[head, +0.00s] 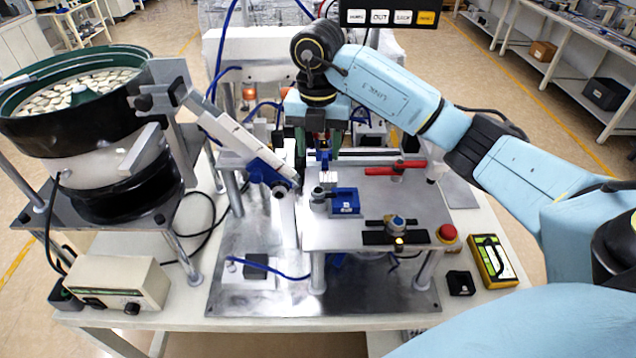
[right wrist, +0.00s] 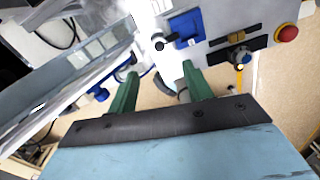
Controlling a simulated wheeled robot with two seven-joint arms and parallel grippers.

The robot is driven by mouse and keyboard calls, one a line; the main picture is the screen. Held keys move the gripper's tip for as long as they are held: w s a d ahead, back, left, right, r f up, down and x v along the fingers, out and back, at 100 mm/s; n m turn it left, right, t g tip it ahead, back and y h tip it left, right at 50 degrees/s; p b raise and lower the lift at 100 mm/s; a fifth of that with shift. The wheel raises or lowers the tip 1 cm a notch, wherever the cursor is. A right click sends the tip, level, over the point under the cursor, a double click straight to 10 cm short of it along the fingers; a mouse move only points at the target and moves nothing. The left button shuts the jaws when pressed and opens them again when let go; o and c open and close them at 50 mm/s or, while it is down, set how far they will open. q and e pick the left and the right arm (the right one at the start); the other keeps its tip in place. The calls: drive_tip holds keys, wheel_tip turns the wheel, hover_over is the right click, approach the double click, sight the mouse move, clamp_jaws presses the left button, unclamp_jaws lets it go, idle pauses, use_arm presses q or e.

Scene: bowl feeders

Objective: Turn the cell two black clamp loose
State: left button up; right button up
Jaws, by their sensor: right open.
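My right gripper (head: 318,146) reaches down over the back of the metal fixture plate (head: 430,205) in the head view, its green fingers apart. In the right wrist view the gripper (right wrist: 160,72) is open with nothing held between its fingertips. A dark curved piece (right wrist: 163,87) shows between the fingers there; I cannot tell whether it is the black clamp. The clamp is not clearly visible in the head view, where my gripper covers part of the fixture. A red-handled clamp (head: 395,168) lies to the right of the gripper. My left gripper is not in view.
A bowl feeder (head: 75,125) stands at left, with a sloped track (head: 235,135) leading toward the fixture. A blue block (head: 344,201), a blue knob (head: 396,222) and a red button (head: 447,233) sit on the fixture's front. A yellow box (head: 493,260) lies at right.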

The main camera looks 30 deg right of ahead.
sight(318, 190)
wheel_tip(318, 190, down, 11)
drive_tip(key=shift+r+p, duration=0.15)
drive_tip(key=shift+p, duration=0.65)
drive_tip(key=c, duration=1)
drive_tip(key=shift+o, duration=0.2)
